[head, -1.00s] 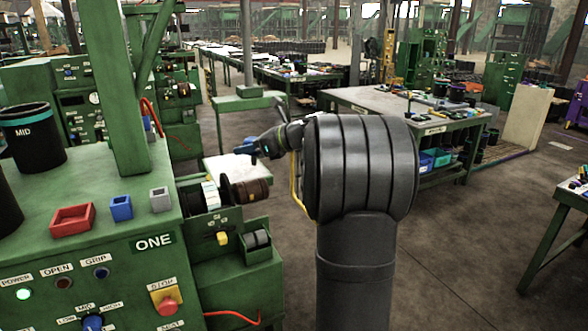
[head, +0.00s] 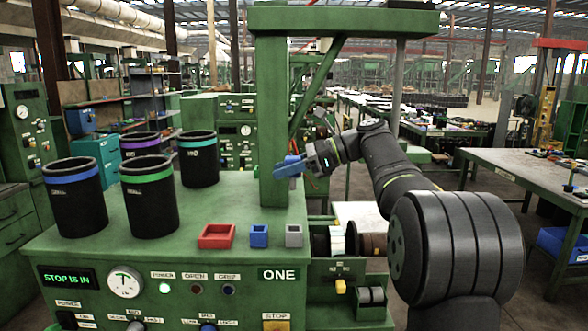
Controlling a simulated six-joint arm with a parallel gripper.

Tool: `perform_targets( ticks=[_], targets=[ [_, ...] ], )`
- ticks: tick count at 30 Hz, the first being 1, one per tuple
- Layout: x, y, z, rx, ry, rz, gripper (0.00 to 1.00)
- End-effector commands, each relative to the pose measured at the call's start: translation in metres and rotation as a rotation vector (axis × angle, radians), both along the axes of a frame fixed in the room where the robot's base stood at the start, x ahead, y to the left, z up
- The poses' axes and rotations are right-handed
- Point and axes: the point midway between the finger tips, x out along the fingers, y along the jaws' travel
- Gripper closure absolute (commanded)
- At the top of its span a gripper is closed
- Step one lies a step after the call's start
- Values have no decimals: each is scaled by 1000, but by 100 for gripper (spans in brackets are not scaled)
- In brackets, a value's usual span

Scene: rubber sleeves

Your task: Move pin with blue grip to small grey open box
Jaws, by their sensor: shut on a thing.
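My gripper (head: 307,161) is in the air behind and above the machine's right end, beside the green post. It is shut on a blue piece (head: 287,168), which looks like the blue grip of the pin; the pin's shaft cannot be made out. The small grey open box (head: 293,237) stands on the green machine top near its front right corner. The held piece is well above this box and apart from it.
A blue open box (head: 259,236) and a wider red open box (head: 216,237) stand left of the grey one. Several black cups with coloured bands, one green-banded (head: 149,200), stand further left. The thick green post (head: 273,120) rises close to my gripper.

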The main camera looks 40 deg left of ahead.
Motion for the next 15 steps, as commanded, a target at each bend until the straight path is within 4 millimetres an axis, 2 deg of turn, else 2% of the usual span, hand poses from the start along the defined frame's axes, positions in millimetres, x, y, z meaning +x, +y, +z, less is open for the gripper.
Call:
perform_targets(
  ticks=[15],
  targets=[
    [0, 0, -26, 0, 0, -1, 91]
  ],
)
